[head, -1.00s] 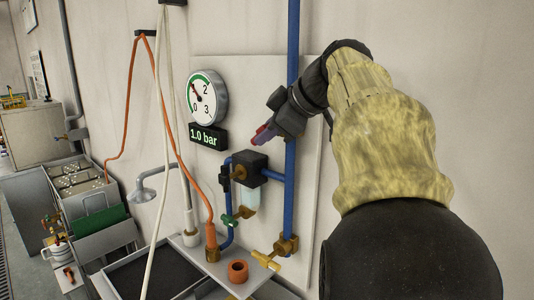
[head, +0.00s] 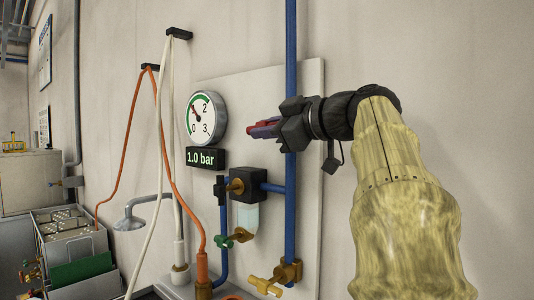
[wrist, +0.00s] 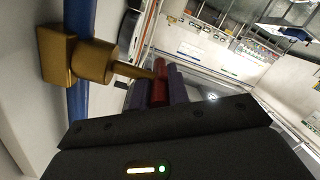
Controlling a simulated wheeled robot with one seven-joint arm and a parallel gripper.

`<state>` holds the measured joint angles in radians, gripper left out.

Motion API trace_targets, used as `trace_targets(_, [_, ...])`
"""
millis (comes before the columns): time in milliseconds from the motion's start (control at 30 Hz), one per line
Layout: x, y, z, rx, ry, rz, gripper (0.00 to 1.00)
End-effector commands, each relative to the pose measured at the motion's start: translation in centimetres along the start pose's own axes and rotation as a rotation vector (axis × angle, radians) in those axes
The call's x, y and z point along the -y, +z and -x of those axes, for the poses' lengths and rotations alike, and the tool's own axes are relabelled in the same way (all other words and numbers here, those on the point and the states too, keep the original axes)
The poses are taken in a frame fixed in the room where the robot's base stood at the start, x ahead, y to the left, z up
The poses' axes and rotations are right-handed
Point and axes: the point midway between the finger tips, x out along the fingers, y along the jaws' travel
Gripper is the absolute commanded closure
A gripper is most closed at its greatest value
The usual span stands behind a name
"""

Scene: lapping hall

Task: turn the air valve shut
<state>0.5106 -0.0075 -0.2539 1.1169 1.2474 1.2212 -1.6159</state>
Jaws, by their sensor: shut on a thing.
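The air valve shows in the wrist view as a brass body (wrist: 58,55) on the blue pipe (wrist: 82,20), with a brass stem reaching to a red handle (wrist: 160,88). My gripper (head: 263,128) is shut on that red handle, which lies between its two purple fingers in the wrist view. In the head view the gripper is in front of the blue pipe (head: 291,50), pointing left toward the gauge. It hides the brass valve body there. A dial gauge (head: 207,118) and a display (head: 206,157) reading 1.0 bar are on the wall panel.
Below my gripper are a black regulator (head: 248,185) with a clear bowl, a green-handled valve (head: 232,237) and a brass valve (head: 288,272) low on the pipe. Orange (head: 130,120) and white (head: 158,180) hoses hang at left. A grey cabinet (head: 28,182) stands far left.

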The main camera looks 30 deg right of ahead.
Motion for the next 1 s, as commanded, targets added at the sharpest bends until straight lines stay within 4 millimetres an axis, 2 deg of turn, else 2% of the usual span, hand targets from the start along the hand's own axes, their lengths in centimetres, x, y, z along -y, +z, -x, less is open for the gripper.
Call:
trace_targets(33, [0.43, 0.69, -0.12, -0.016, 0.011, 0.001, 1.00])
trace_targets(333, [0.22, 0.39, -0.08, -0.091, 0.061, -0.001, 1.00])
trace_targets(867, [0.08, 0.16, -0.07, -0.107, 0.070, -0.002, 1.00])
trace_targets(900, [0.09, 0.17, -0.07, -0.107, 0.070, -0.002, 0.77])
trace_targets(1000, [0.08, 0.16, -0.07, -0.107, 0.070, -0.002, 0.61])
